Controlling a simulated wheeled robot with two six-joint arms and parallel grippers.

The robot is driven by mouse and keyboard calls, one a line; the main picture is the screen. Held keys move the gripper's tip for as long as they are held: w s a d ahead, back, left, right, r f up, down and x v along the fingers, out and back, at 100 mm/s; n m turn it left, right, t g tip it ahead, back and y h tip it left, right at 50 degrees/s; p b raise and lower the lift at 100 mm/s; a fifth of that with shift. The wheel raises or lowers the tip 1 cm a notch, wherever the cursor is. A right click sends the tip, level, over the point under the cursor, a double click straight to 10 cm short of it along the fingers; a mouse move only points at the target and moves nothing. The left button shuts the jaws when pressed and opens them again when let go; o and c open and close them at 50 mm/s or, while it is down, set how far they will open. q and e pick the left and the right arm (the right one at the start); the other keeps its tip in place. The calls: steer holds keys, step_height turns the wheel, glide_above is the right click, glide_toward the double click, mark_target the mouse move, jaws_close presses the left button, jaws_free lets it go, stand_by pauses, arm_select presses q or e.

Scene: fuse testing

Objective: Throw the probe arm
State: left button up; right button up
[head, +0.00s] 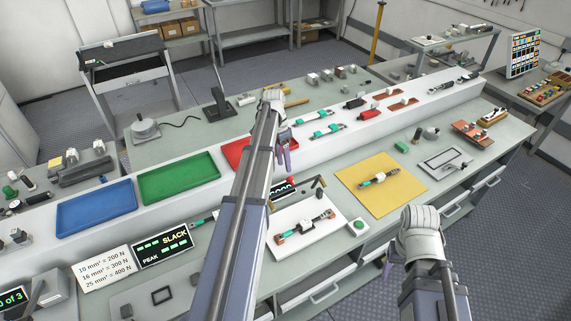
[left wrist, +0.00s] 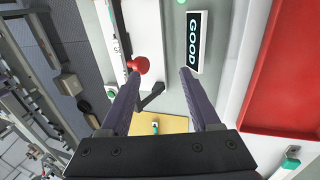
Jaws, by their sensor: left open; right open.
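In the left wrist view a red ball knob (left wrist: 138,64) shows near the tip of the left-hand finger. A dark lever (left wrist: 152,95), which looks like the probe arm, shows close below it. In the head view a dark post (head: 319,184) stands behind the white test plate (head: 290,247), which bears a cable-like fuse piece (head: 305,229). My left gripper (head: 281,150) is open and empty, fingers pointing down near the red tray; its open fingers also show in the left wrist view (left wrist: 158,75). Contact with the knob cannot be told. My right gripper (head: 388,270) is open at the front edge.
A display reading GOOD (left wrist: 194,40) stands beside the knob. A green button (head: 358,224) and yellow mat (head: 381,184) lie right of the plate. Blue (head: 97,208), green (head: 180,178) and red (head: 236,151) trays line the raised shelf.

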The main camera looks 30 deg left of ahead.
arm_select(q)
steer(key=shift+w+a+r+p, duration=0.35)
steer(key=shift+a+r+p, duration=0.05)
steer(key=shift+a+r, duration=0.25)
steer(key=p+v, duration=0.7)
steer(key=shift+r+p, duration=0.3)
steer(key=shift+r, duration=0.1)
steer(key=shift+a, duration=0.1)
steer(key=shift+f, duration=0.1)
